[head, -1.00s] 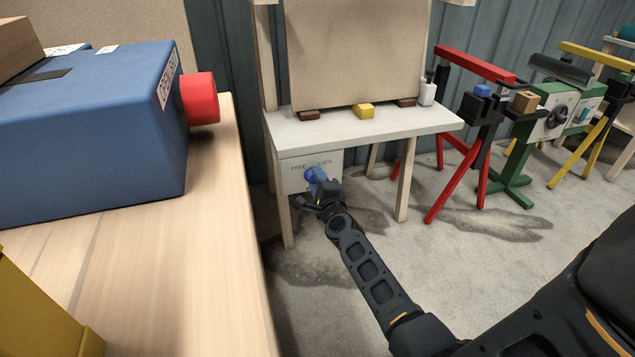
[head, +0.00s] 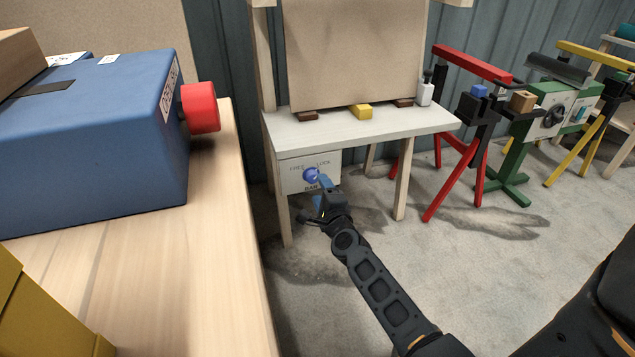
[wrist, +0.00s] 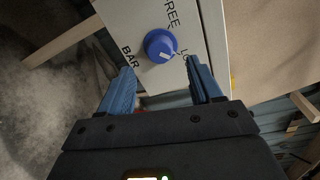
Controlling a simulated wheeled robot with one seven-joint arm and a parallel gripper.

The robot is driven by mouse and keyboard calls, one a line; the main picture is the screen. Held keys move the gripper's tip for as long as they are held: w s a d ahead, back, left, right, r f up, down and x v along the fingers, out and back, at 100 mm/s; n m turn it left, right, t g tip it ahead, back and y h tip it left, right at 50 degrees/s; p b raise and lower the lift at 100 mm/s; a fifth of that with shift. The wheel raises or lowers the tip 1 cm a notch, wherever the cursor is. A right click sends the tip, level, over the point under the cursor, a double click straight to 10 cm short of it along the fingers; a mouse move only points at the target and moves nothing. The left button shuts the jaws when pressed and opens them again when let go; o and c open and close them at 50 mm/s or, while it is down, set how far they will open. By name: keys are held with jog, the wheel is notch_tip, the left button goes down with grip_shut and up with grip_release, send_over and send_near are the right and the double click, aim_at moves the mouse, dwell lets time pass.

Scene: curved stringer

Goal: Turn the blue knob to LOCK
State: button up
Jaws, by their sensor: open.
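The blue knob (head: 311,174) sits on a white panel (head: 295,186) under the small table, with FREE at upper left, LOCK at upper right and BAR below. In the wrist view the round knob (wrist: 158,44) shows a white mark near its edge, on the side towards the partly cut-off LOCK lettering. My gripper (head: 323,184) is in front of the panel, a little below and right of the knob. In the wrist view my gripper (wrist: 161,67) is open and empty. Its blue fingers are spread either side of the knob's line, apart from it.
The white table (head: 365,128) above the panel bears a yellow block (head: 361,111) and a white bottle (head: 425,93). A wooden workbench (head: 190,270) with a blue box (head: 95,140) is at left.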

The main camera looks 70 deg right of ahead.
jog(key=shift+v, duration=1.55)
jog(key=s+a+r+n+t+y, duration=0.1)
jog(key=s+a+r+n+y, duration=0.25)
jog(key=s+a+n, duration=0.55)
jog(key=s+a+r+n+t+y, duration=0.2)
jog(key=s+a+r+n+y, duration=0.15)
jog(key=a+n, duration=0.7)
jog(key=s+a+r+n+t+y, duration=0.1)
jog(key=s+a+r+n+y, duration=0.35)
jog(key=a, duration=0.95)
jog(key=s+a+r+n+y+p, duration=0.2)
jog(key=s+a+r+n, duration=0.2)
jog(key=s+r+n, duration=0.25)
notch_tip(320, 180, up, 21)
jog(key=p, duration=2)
jog(key=shift+w+f, duration=0.15)
jog(key=shift+w, duration=0.1)
jog(key=shift+h, duration=0.25)
